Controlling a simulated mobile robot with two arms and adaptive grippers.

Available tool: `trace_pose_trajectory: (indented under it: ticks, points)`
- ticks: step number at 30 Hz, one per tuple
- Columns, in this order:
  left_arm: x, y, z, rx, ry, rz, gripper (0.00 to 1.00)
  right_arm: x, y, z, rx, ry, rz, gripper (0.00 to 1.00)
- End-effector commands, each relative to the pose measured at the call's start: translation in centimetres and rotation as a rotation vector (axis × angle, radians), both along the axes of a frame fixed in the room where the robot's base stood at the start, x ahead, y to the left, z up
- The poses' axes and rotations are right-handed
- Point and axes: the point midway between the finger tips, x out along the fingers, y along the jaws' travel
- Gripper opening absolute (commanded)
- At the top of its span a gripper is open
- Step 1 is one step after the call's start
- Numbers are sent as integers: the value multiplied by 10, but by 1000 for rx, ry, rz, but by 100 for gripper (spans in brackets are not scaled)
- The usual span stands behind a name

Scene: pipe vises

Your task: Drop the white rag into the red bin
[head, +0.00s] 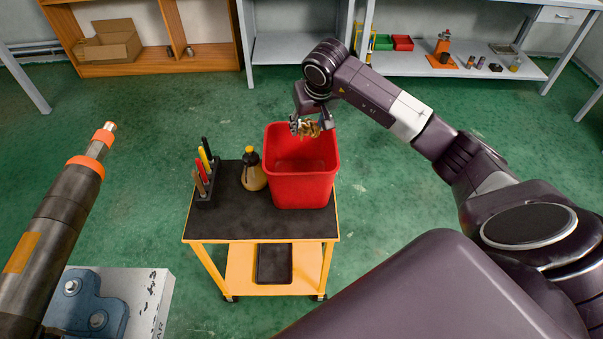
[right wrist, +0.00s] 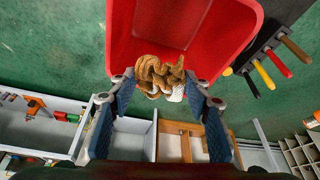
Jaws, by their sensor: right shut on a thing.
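The red bin (head: 302,184) stands upright and open on the right of a small black-topped cart; it also fills the top of the right wrist view (right wrist: 228,50). My right gripper (head: 312,122) is shut on a crumpled cloth bundle (head: 310,129), at the bin's far rim in the head view. In the right wrist view the bundle (right wrist: 155,72) is mostly tan-brown with a white part (right wrist: 176,93), between the two blue-grey fingers, and overlaps the bin's near edge. I cannot tell its exact height above the rim. No all-white rag shows. My left gripper is not in view.
The cart (head: 235,222) also carries a brown bottle (head: 252,172) and a holder with several coloured-handled tools (head: 205,178), left of the bin. A dark pipe with orange bands (head: 55,225) and a blue vise (head: 88,305) are at lower left. Shelves stand along the back.

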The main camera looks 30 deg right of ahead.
Motion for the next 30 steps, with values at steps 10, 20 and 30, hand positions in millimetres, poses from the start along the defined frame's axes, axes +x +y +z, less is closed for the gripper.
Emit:
trace_pose_trajectory:
  ticks: [10,20,30]
  points:
    - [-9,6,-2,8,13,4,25,0,0,-2,0,0,0,48]
    - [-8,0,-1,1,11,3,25,0,0,-2,0,0,0,65]
    - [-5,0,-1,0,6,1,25,-9,2,24,-3,-3,1,65]
